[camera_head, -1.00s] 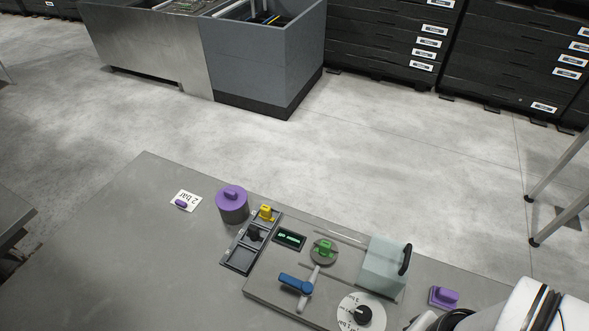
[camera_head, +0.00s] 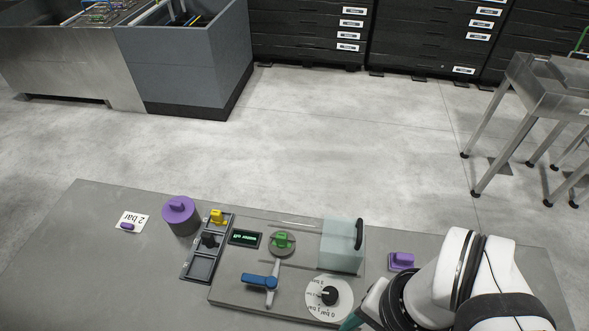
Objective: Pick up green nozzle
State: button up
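The green nozzle (camera_head: 282,239) sits upright on a round grey disc (camera_head: 283,252) on the raised plate of the table, in the middle of the head view. It stands between the small display and the clear box. Nothing covers it. My white and black arm (camera_head: 455,285) comes in at the lower right, to the right of the nozzle and apart from it.
A rack (camera_head: 201,264) with a yellow nozzle (camera_head: 217,215) and a black nozzle (camera_head: 210,241) lies left. A blue-handled valve (camera_head: 260,281), a dial (camera_head: 329,297), a clear box (camera_head: 341,246) and a display (camera_head: 245,237) surround the green nozzle. Purple pieces stand at both sides (camera_head: 180,214) (camera_head: 402,260).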

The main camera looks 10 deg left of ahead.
jog(key=shift+o, duration=0.2)
jog(key=n+h, duration=0.3)
jog(key=n, duration=1.9)
send_over(281, 235)
jog(key=s, duration=0.1)
jog(key=f, duration=0.1)
jog(key=shift+n, duration=0.8)
jog(key=f, duration=1.1)
jog(key=w+f, duration=0.1)
jog(key=f, duration=0.4)
jog(key=shift+f, duration=0.15)
grip_shut()
